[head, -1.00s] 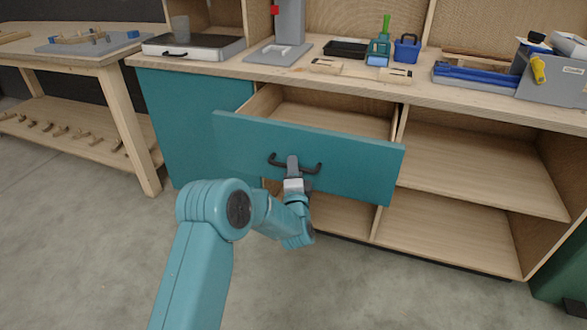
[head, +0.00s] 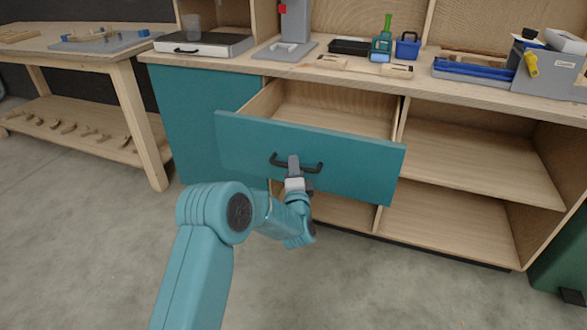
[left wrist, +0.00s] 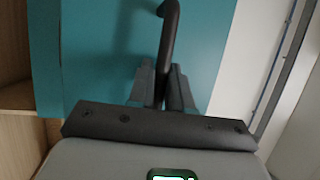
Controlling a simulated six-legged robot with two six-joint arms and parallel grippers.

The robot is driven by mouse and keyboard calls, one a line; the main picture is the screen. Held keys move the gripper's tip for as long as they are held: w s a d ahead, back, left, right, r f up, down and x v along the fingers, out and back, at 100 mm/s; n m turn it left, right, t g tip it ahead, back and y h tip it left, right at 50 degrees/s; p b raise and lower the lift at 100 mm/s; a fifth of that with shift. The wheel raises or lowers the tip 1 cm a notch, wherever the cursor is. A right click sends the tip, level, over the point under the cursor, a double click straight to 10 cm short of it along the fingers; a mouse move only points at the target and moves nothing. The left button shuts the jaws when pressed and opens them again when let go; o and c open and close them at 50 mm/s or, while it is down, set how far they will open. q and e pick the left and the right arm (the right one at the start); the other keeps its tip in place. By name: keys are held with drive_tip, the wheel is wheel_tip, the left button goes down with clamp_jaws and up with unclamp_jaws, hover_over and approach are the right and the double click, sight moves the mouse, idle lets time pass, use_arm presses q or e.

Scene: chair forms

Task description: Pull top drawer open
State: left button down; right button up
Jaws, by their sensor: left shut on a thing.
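The top drawer (head: 350,165) has a teal front and stands pulled out from the workbench, with its empty wooden inside showing. Its black bar handle (head: 312,169) is on the middle of the front. My left gripper (head: 293,164) is shut on the handle. In the left wrist view the two fingers (left wrist: 162,85) close around the dark handle (left wrist: 170,35), in front of the teal drawer front (left wrist: 100,50). My right gripper is not in view.
Open shelves (head: 465,200) are right of the drawer, and a closed teal panel (head: 190,115) is left. The benchtop (head: 330,70) holds tools, small bins and a drill stand (head: 293,25). A side table (head: 110,62) stands at left. The floor in front is clear.

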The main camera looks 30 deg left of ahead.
use_arm(q)
drive_tip(key=shift+w, duration=0.1)
drive_tip(key=c, duration=1.1)
unclamp_jaws()
drive_tip(key=p+v, duration=0.1)
drive_tip(key=v, duration=1.5)
drive_tip(key=shift+d, duration=0.1)
drive_tip(key=shift+f, duration=0.15)
